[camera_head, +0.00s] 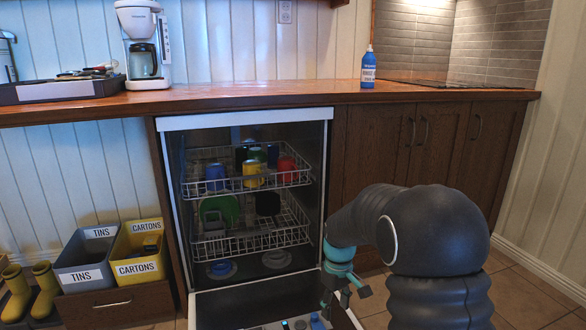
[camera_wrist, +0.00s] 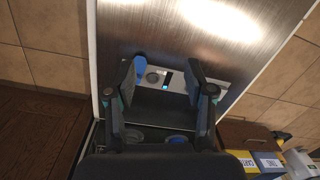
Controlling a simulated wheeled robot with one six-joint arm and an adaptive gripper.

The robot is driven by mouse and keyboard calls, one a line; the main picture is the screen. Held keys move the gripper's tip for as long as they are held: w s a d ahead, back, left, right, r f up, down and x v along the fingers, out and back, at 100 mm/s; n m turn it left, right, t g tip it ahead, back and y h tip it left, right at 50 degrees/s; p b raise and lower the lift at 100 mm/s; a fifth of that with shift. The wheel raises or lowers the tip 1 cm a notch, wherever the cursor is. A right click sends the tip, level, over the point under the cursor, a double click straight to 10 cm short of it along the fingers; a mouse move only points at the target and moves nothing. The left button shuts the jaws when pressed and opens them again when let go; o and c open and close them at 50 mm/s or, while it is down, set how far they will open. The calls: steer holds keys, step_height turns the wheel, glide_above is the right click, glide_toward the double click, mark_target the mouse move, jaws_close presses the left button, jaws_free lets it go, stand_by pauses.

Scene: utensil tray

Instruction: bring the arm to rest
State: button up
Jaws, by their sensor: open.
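My arm is bent down at the right in the head view, in front of the lower cabinets. My gripper (camera_head: 345,290) hangs over the right side of the open dishwasher door (camera_head: 240,306). In the wrist view my gripper (camera_wrist: 162,75) has its two fingers spread apart with nothing between them. Below it is the inner face of the dishwasher door, with a dispenser panel (camera_wrist: 206,86) and a blue item (camera_wrist: 140,66) beside the left finger. The blue item also shows in the head view (camera_head: 316,322). I cannot tell whether the finger touches it.
The dishwasher's upper rack (camera_head: 290,178) holds several mugs; the lower rack (camera_head: 255,242) holds a green plate. The utensil tray (camera_head: 60,91), a coffee maker (camera_head: 142,50) and a blue bottle (camera_head: 368,68) stand on the counter. Tins (camera_head: 85,262) and cartons (camera_head: 138,250) bins are at left.

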steer(key=s+d+r+m+t+p, duration=0.2)
steer(key=s+r+m+t+p, duration=0.1)
steer(key=s+r, duration=0.9)
steer(key=s+d+r+m+t+p, duration=0.2)
steer(key=s+r+m+t+p, duration=0.1)
steer(key=s+r, duration=1)
steer(key=s+m+p, duration=0.1)
steer(key=s, duration=0.2)
steer(key=shift+s+d, duration=0.3)
steer(key=shift+d, duration=0.1)
